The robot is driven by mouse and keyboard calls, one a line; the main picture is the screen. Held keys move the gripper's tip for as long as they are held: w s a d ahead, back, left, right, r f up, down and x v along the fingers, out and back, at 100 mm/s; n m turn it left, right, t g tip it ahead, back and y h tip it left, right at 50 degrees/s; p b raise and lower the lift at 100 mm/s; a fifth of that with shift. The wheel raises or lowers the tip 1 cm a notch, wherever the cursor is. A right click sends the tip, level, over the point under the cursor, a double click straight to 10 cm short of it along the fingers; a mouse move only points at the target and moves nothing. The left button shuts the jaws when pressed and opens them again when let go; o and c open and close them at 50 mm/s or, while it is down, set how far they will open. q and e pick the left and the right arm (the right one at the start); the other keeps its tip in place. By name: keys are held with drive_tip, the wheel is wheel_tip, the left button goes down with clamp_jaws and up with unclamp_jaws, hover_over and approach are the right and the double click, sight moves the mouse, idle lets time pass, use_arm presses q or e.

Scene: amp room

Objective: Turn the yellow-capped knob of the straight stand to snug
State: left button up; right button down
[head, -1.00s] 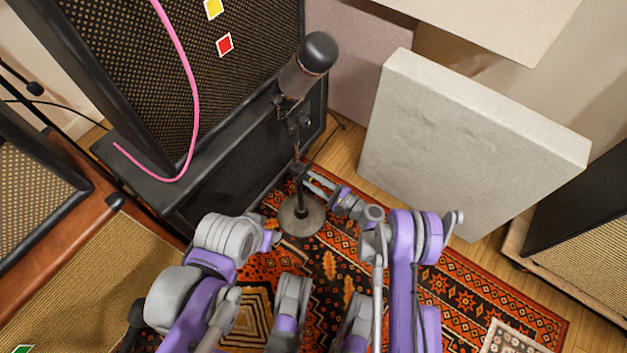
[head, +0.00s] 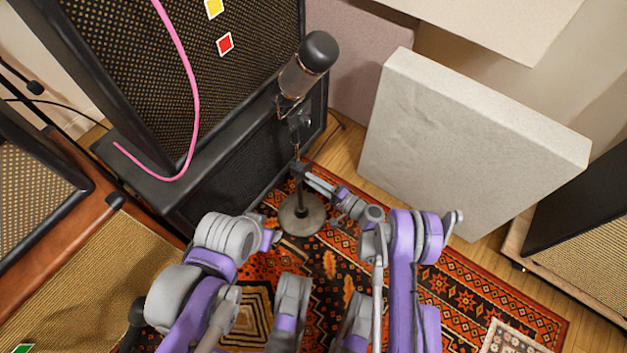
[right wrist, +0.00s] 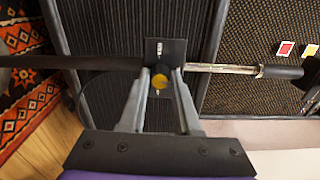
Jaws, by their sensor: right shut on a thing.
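The straight stand (head: 300,197) stands upright on a round base on the patterned rug, with a large microphone (head: 303,70) at its top. In the right wrist view its pole (right wrist: 222,69) runs across the picture. The yellow-capped knob (right wrist: 159,81) shows there between my right gripper's fingertips. My right gripper (right wrist: 161,77) is shut on the knob, in front of a dark plate on the stand. In the head view my right gripper (head: 302,170) reaches the stand's pole from the right. My left arm is at the lower left; its gripper's jaws cannot be made out.
Amplifier cabinets (head: 245,150) stand close behind and left of the stand, with a pink cable (head: 190,90) hanging over them. A pale panel (head: 460,140) leans at the right. Rug lies open around the base.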

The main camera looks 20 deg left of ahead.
drive_tip(key=shift+n, duration=0.3)
drive_tip(key=c, duration=0.6)
unclamp_jaws()
drive_tip(key=p+v, duration=0.2)
drive_tip(key=v, duration=0.9)
drive_tip(key=shift+w+r, duration=0.1)
drive_tip(key=shift+r, duration=0.05)
